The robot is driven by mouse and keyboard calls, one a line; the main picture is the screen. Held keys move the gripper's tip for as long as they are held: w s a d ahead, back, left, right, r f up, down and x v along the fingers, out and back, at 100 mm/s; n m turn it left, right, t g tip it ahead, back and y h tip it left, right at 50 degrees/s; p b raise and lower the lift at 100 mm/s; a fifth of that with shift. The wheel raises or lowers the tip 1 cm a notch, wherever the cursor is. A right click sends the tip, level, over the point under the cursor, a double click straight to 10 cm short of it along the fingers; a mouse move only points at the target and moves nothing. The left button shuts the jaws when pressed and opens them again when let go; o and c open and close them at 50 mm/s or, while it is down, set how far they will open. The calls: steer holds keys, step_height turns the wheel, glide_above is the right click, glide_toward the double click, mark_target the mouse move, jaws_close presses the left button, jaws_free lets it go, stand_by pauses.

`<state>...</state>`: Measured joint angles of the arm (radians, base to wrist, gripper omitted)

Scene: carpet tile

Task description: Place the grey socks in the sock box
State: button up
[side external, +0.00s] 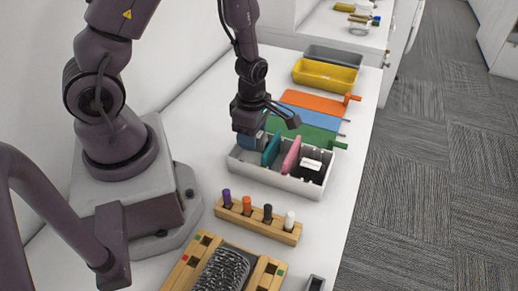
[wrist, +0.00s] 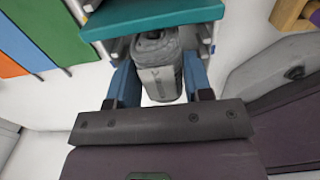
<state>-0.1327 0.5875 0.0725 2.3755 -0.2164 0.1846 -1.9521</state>
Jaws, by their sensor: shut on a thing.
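The sock box (side external: 268,178) is a pale grey open box with a teal divider (side external: 271,149) and a pink divider (side external: 292,156). My gripper (side external: 251,143) points down at the box's left end compartment, left of the teal divider. In the wrist view its blue fingers (wrist: 160,80) are shut on the grey socks (wrist: 158,72), a rolled grey bundle. The teal divider also shows just beyond the socks in the wrist view (wrist: 150,18). The socks are hidden in the side view, and I cannot tell whether they touch the box floor.
Dark and white items (side external: 311,165) lie in the box's right part. Green (side external: 300,133), blue and orange boards lie behind it, then a yellow bin (side external: 325,75) and a grey bin. A wooden rack (side external: 258,218) with several coloured pegs stands in front.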

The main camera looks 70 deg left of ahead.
steer(key=shift+f, duration=2.05)
steer(key=shift+f, duration=0.15)
steer(key=o, duration=0.7)
